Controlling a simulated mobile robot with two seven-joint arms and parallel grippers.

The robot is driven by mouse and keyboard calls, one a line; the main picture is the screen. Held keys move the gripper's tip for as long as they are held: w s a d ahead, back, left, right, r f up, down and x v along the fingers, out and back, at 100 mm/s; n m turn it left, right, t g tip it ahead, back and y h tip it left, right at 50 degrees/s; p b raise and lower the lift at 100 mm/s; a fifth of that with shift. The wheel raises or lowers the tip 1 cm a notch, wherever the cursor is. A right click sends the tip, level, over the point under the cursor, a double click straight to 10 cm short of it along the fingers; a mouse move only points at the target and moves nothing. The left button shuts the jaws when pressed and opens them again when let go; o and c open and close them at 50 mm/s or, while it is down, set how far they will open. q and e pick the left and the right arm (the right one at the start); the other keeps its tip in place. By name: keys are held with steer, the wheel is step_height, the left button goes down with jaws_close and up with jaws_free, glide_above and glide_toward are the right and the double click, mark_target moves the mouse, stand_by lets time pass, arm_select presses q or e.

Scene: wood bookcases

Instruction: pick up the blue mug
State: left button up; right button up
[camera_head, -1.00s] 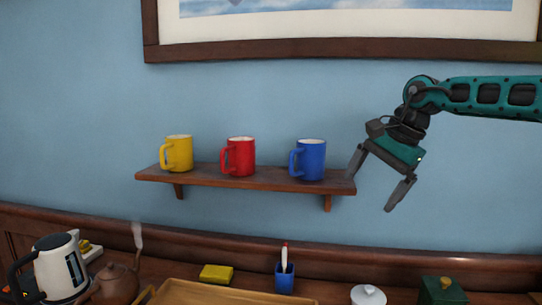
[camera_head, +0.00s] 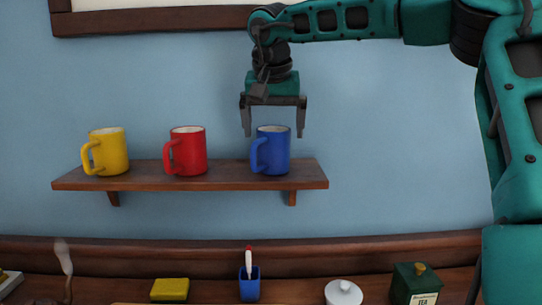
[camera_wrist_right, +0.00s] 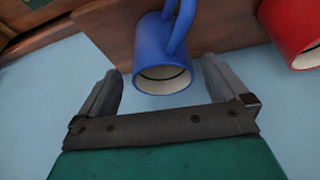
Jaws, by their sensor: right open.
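The blue mug (camera_head: 273,151) stands upright on the right part of a wooden wall shelf (camera_head: 225,181), its handle to the left in the head view. My right gripper (camera_head: 273,134) is open and points down just above the mug, with its fingers to either side of the rim. In the right wrist view the blue mug (camera_wrist_right: 158,50) lies ahead between the spread fingers (camera_wrist_right: 162,85), its opening facing the camera. No contact with the mug shows. My left gripper is not in view.
A red mug (camera_head: 188,151) and a yellow mug (camera_head: 108,151) stand left of the blue one, with gaps between. The red mug (camera_wrist_right: 292,32) also shows in the wrist view. Below are a blue pen cup (camera_head: 249,285), a yellow sponge (camera_head: 170,289), a white lidded pot (camera_head: 343,292) and a green tea box (camera_head: 415,284).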

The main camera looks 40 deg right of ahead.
mark_target(273, 144)
steer(key=x, duration=0.6)
steer(key=shift+w, duration=0.1)
steer(key=shift+r, duration=0.1)
steer(key=shift+c, duration=0.8)
steer(key=shift+r, duration=0.1)
steer(key=c, duration=1)
steer(key=shift+r, duration=0.25)
step_height(273, 144, up, 19)
steer(key=p, duration=0.1)
